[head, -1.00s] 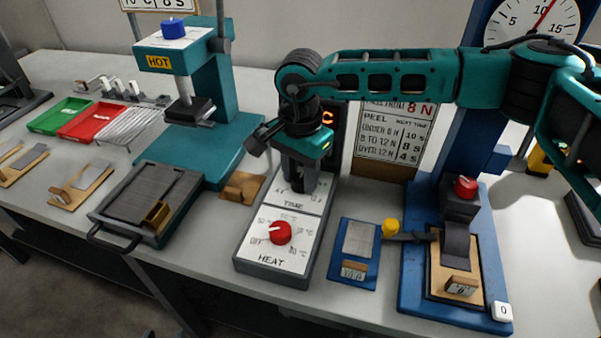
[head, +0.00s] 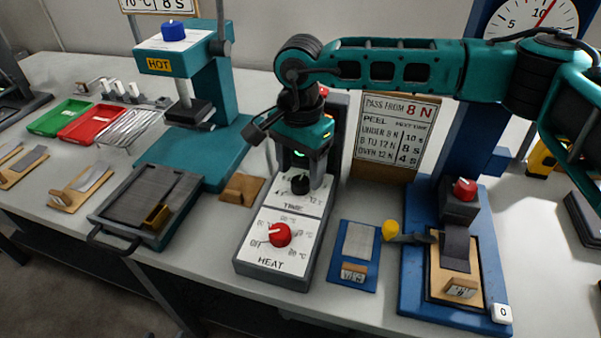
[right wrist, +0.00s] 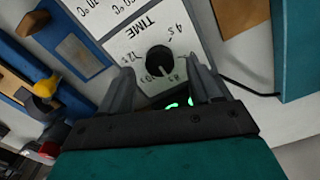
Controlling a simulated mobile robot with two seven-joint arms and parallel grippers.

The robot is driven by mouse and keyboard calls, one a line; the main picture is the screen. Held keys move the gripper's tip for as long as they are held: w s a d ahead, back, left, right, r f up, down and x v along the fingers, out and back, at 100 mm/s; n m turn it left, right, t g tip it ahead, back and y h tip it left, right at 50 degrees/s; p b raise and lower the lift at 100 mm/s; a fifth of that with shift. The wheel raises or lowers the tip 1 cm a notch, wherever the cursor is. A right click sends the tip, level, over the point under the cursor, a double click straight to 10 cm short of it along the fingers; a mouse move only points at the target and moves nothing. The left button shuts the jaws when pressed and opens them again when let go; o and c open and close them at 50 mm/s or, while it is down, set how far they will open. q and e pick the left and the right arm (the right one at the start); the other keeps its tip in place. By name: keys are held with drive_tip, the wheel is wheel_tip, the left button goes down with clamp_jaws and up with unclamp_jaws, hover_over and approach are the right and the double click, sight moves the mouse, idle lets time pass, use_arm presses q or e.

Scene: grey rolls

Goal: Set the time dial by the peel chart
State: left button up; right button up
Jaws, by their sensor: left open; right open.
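The black time dial (head: 300,185) sits at the upper end of the control box (head: 245,262), above the red heat dial (head: 280,234). In the right wrist view the time dial (right wrist: 160,60) has a white mark toward the bottom of the picture, near the 10 s and 8 s labels; which one I cannot tell. My right gripper (head: 299,172) is open just above the dial, fingers apart and empty. The peel chart (head: 396,130) reads under 8 N 10 s, 8 to 12 N 8 s, over 12 N 4 s. The gauge's (head: 527,20) red needle points just past 10. My left gripper is out of view.
A teal press (head: 220,110) marked HOT stands left, with a dark tray (head: 115,205) in front. Green (head: 58,118) and red (head: 90,122) trays lie far left. A blue peel stand (head: 415,290) holds a sample at right. A small blue plate (head: 345,283) lies between box and stand.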

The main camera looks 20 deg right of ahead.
sight(300, 181)
wheel_tip(300, 181, up, 11)
drive_tip(key=shift+f, duration=0.2)
drive_tip(key=shift+s, duration=0.1)
idle(0.4)
